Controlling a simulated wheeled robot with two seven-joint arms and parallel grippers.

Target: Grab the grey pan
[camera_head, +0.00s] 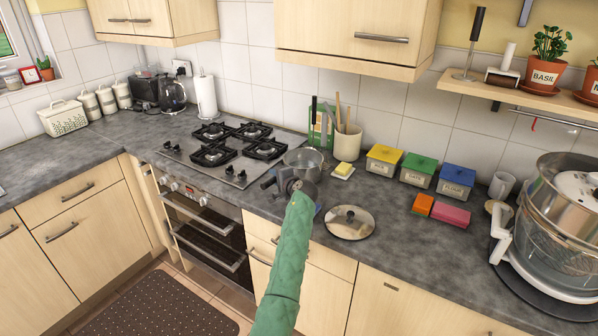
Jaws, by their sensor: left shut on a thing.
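The grey pan (306,160) stands on the dark worktop, just right of the hob. My left gripper (284,181) is at its near side and is shut on it, seemingly at the handle. The fingers and the handle are small and dark, so the exact grip is hard to see. My green-sleeved left arm reaches up from the bottom centre and hides part of the worktop edge. My right gripper is not in view.
A round lid (350,222) lies right of the pan. The gas hob (234,152) is to the left.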

